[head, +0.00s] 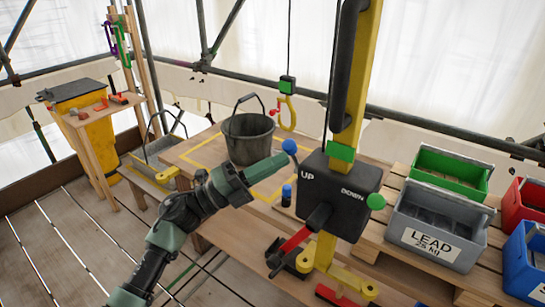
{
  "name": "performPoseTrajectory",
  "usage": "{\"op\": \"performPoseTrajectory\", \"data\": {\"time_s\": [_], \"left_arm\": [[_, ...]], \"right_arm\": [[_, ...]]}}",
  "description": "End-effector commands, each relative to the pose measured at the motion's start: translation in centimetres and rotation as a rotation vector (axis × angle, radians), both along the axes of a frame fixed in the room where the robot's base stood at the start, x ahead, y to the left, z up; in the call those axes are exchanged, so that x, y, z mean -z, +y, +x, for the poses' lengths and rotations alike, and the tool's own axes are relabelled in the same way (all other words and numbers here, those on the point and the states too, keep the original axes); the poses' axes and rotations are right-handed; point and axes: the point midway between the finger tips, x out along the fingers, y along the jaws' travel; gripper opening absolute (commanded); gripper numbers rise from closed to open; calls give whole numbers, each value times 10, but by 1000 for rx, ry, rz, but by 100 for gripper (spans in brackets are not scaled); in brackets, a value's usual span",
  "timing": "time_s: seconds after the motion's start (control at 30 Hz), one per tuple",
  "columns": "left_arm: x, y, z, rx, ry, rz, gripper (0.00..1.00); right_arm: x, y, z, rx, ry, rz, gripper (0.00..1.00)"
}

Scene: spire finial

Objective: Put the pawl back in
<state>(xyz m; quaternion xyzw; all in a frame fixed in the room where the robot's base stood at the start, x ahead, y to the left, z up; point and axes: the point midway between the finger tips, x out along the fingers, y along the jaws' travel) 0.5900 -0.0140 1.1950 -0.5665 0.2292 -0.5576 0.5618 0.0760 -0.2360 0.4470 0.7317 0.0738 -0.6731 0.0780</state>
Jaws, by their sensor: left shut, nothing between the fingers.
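A black winch box (341,192) marked UP and DOWN sits on a yellow post (358,80). A blue knob (289,146) is at its UP side and a green knob (376,201) at its DOWN side. I cannot tell for sure which part is the pawl. My left gripper (283,160) is shut and empty, its tip close to the blue knob; I cannot tell if they touch. A red crank arm (296,239) comes off the front of the box. My right gripper is not in view.
A grey bucket (248,140) stands on the wooden table behind my left gripper. A yellow hook (288,112) hangs beyond it. A small blue-topped piece (286,195) stands left of the box. A grey LEAD crate (440,224) and green crate (450,172) are at right.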

Motion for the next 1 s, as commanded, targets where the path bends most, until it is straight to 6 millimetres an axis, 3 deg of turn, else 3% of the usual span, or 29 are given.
{"op": "performPoseTrajectory", "data": {"time_s": [0.03,0.2,0.4,1.0], "left_arm": [[-17,-1,3,-2,31,32,0],[-20,-10,13,-1,102,73,0],[-25,-18,25,-1,97,72,0],[-37,-28,39,-3,96,67,0]], "right_arm": [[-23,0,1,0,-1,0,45],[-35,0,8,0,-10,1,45],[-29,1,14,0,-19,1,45],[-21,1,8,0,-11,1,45]]}}
